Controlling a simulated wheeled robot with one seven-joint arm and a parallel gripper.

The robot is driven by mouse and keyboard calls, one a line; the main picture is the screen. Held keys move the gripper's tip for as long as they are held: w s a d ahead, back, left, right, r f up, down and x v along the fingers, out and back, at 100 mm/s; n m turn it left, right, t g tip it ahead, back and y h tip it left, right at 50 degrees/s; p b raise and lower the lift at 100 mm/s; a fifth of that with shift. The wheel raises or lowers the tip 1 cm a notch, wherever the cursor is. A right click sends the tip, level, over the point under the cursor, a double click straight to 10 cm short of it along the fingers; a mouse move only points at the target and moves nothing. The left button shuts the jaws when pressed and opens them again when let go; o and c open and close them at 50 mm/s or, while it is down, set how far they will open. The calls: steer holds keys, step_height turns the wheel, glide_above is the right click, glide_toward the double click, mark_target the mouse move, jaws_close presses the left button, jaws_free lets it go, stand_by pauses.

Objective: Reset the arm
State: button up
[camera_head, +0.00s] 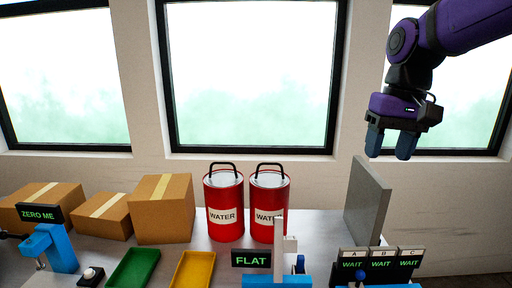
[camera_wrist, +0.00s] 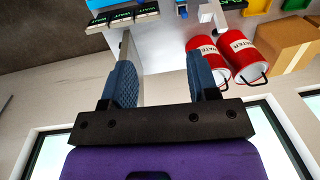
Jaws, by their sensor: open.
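My gripper (camera_head: 389,143) hangs from my purple arm at the upper right of the head view, in front of the right window. Its two blue fingers point down and are apart, with nothing between them. It is above the grey upright panel (camera_head: 368,200) at the right of the table and touches nothing.
Two red WATER cans (camera_head: 223,205) stand mid-table. Cardboard boxes (camera_head: 165,208) are at left. In front are a green tray (camera_head: 134,268), a yellow tray (camera_head: 193,270), a ZERO ME device (camera_head: 50,245), a FLAT sign (camera_head: 251,259) and A, B, C displays reading WAIT (camera_head: 380,264).

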steer(key=s+d+f+t, duration=0.1)
steer(key=s+d+t, duration=0.1)
steer(key=s, duration=0.5)
steer(key=s+d+f+t+h, duration=0.1)
steer(key=s+d+f+t, duration=0.1)
steer(key=s, duration=0.6)
steer(key=shift+d+t, duration=0.5)
steer(key=shift+d, duration=0.5)
